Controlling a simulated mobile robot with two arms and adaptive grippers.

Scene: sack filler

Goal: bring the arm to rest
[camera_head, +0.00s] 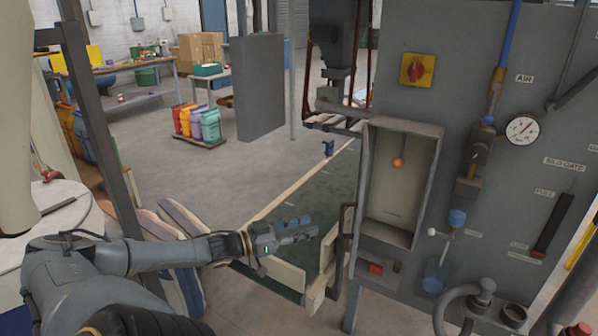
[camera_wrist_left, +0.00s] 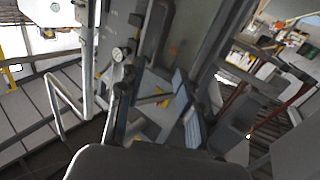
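My left arm (camera_head: 165,256) reaches in from the lower left of the head view, stretched towards the grey machine. Its gripper (camera_head: 311,229) hangs in free air left of the machine's panel, above a low frame with pale boards. In the left wrist view the gripper's two fingers stand apart with a gap between them (camera_wrist_left: 156,95), and I see nothing held there. My right gripper is not in view.
The grey machine (camera_head: 470,60) fills the right side, with an open recess (camera_head: 402,185), a red switch (camera_head: 418,69), a gauge (camera_head: 522,130) and levers. A dark post (camera_head: 95,110) stands near my left arm. Coloured sacks (camera_head: 197,122) sit on a pallet behind. Open floor lies between.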

